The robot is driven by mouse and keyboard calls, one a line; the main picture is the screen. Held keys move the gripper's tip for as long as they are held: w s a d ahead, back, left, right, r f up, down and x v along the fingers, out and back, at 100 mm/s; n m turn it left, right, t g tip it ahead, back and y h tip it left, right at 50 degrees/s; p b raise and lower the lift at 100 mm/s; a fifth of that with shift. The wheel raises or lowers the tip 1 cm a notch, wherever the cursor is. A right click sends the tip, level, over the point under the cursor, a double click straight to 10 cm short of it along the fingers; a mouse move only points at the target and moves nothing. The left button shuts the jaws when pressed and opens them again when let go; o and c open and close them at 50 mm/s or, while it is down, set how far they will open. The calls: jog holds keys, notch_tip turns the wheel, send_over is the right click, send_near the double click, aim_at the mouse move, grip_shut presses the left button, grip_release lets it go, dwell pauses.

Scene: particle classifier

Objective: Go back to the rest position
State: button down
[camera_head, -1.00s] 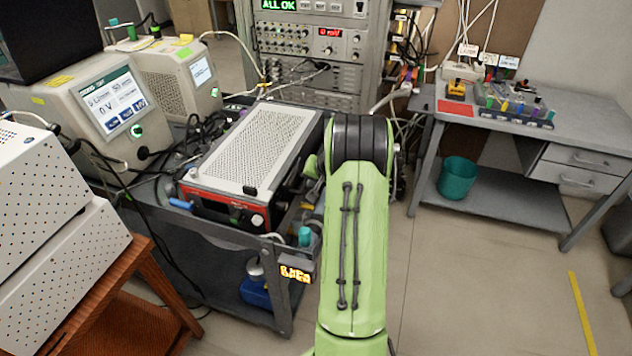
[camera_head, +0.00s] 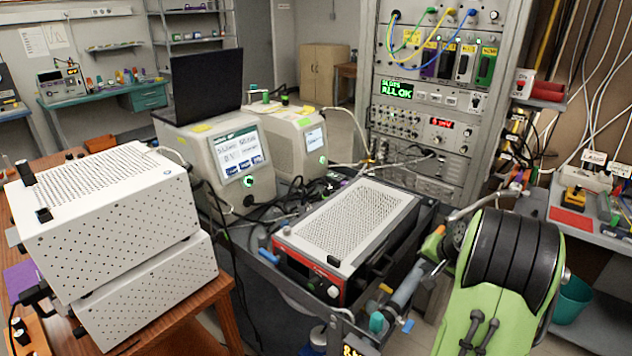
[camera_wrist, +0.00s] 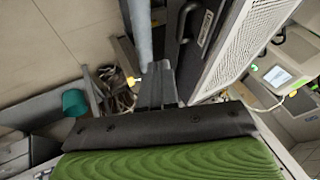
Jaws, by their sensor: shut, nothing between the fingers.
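My gripper (camera_wrist: 158,82) shows in the wrist view as two dark fingers pressed together, with nothing between them. They point toward the top of that picture, beside a grey bar and the dark side of the instrument with the perforated lid (camera_wrist: 238,40). I cannot tell whether they touch either one. In the head view my green arm with its black ribbed joint fills the lower right, and the gripper itself is hidden. The same red-edged instrument (camera_head: 352,222) sits on a dark cart (camera_head: 262,272), just left of my arm.
A tall equipment rack (camera_head: 440,80) stands behind the cart. A display unit (camera_head: 222,165) and a laptop (camera_head: 206,85) are left of it. Stacked white perforated boxes (camera_head: 120,215) rest on a wooden table at left. A teal bin (camera_head: 572,298) is right of my arm, under a bench.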

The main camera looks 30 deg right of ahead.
jog(key=s+a+r+n+y, duration=0.1)
jog(key=a+r+n, duration=0.35)
jog(key=a, duration=0.75)
jog(key=s+a+r+n, duration=0.1)
jog(key=a+r+n, duration=0.1)
jog(key=a+r, duration=0.75)
jog(key=s+a+f+n+p, duration=0.1)
jog(key=s+a+n, duration=0.4)
jog(key=s+a, duration=0.9)
jog(key=shift+s+f+g+y, duration=0.25)
jog(key=shift+s+g+y, duration=0.15)
jog(key=shift+s, duration=0.15)
jog(key=shift+n, duration=0.25)
